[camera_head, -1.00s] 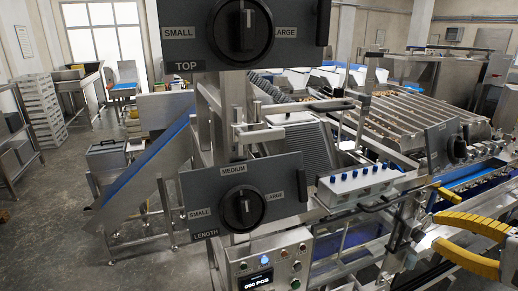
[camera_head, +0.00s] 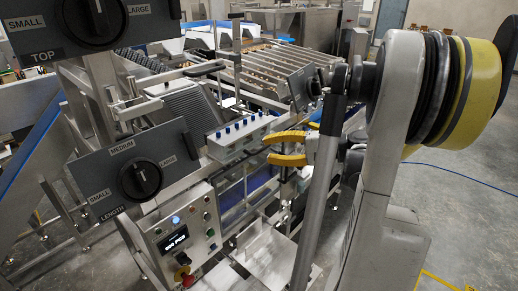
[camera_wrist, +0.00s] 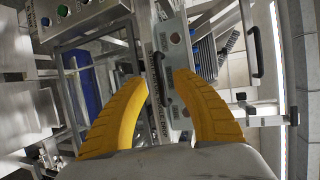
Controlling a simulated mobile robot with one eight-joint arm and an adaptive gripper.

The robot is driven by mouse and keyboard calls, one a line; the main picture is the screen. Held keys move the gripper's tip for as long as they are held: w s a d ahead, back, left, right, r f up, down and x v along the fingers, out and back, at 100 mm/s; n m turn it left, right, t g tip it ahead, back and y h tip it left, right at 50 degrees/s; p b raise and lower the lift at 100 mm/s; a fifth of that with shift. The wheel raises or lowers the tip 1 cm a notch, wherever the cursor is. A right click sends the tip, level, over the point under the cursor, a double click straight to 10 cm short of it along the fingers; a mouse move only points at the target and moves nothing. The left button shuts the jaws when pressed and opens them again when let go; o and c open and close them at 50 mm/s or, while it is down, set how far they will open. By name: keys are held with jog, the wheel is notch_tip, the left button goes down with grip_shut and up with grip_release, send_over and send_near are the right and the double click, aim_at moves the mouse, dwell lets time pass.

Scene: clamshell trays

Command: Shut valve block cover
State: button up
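The valve block (camera_head: 238,138) is a pale box with a row of blue knobs along its top in the head view. In the wrist view, a narrow grey panel with round fittings (camera_wrist: 174,38) and a dark lettered strip beside it lies ahead of my fingers; the lettering is only partly readable. A black bar handle (camera_wrist: 158,75) on it appears between my fingertips. I cannot tell clearly which part is the cover or how far it stands open. My gripper (camera_head: 268,148) has yellow fingers, spread apart, just right of the block; its fingers (camera_wrist: 160,78) also show apart in the wrist view.
Control panels marked LENGTH (camera_head: 135,172) and TOP (camera_head: 92,24) stand at left. A button box (camera_head: 178,238) is below them. A slatted conveyor (camera_head: 275,70) lies behind the block. Another black handle (camera_wrist: 257,52) shows at right in the wrist view. Open floor lies at far right.

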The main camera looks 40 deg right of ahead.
aim_at(261, 150)
jog(key=shift+x, duration=1.55)
jog(key=shift+s, duration=0.1)
grip_shut()
jog(key=shift+f, duration=0.1)
jog(key=shift+f+b, duration=0.15)
jog(key=shift+b, duration=0.8)
